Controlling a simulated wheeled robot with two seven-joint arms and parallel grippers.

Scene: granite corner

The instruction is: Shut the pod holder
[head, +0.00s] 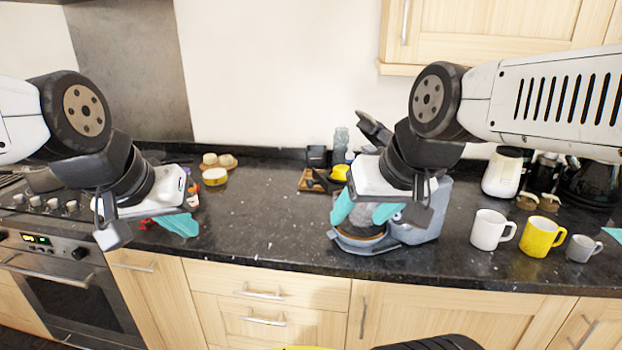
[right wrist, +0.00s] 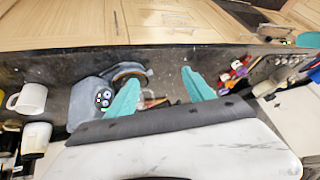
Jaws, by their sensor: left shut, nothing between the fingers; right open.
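A grey-blue coffee machine (head: 432,222) stands on the dark counter, partly hidden behind my right arm. It also shows in the right wrist view, with its grey body and buttons (right wrist: 92,100) and a round dark-and-tan part (right wrist: 130,72). A black part (head: 374,128) sticks up behind my right wrist; I cannot tell whether it is the pod holder's lid. My right gripper (head: 366,213) is open and empty over the machine's front; its teal fingers also show in the right wrist view (right wrist: 158,82). My left gripper (head: 178,222) is shut and empty over the counter at left.
White (head: 490,230), yellow (head: 541,237) and grey (head: 583,248) mugs stand right of the machine. Small bottles (head: 191,194) stand by my left gripper. The counter between my grippers (head: 265,220) is clear.

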